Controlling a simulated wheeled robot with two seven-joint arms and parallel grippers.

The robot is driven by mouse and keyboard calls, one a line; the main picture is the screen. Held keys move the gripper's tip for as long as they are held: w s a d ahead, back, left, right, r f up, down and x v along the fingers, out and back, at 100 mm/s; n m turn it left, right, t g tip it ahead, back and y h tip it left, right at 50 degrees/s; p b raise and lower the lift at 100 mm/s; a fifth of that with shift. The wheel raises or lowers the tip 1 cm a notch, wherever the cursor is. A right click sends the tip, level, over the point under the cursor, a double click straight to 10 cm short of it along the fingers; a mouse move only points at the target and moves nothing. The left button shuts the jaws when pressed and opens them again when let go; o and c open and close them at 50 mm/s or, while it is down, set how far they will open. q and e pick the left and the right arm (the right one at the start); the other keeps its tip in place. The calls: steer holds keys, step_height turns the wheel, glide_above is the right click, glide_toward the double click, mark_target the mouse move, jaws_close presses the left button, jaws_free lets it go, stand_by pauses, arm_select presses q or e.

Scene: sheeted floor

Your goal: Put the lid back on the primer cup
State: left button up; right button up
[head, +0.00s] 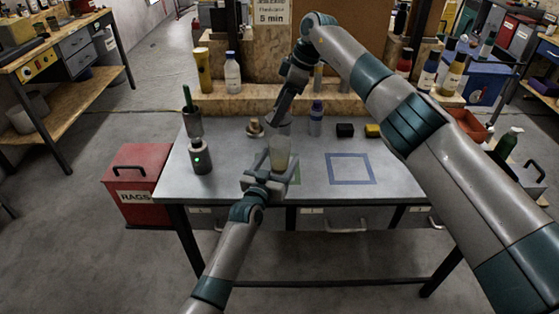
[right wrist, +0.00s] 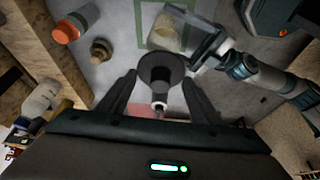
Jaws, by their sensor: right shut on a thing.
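The primer cup (head: 281,157) is a pale translucent cup with cream-coloured contents, over the green taped square (head: 296,174). My left gripper (head: 264,174) is around its lower part and appears shut on it. The cup also shows at the top of the right wrist view (right wrist: 168,32), beside my left gripper (right wrist: 207,47). The lid (right wrist: 161,70) is a dark grey round piece between the fingers of my right gripper (right wrist: 160,82), which is shut on it. In the head view my right gripper (head: 278,112) is just above the cup. Whether lid and cup touch is unclear.
A grey holder with a green-handled tool (head: 192,120) and a cylinder with a green light (head: 200,157) stand at the left. The blue taped square (head: 350,169) is empty.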

arm_select(q)
steer(key=shift+w+d, duration=0.15)
steer(key=shift+w, duration=0.25)
steer(key=c, duration=1.6)
arm_select(e)
steer(key=shift+f, duration=2.45)
steer(key=shift+f, duration=0.15)
steer(key=shift+f, duration=0.75)
steer(key=shift+f, duration=0.65)
steer(key=o, duration=1.1)
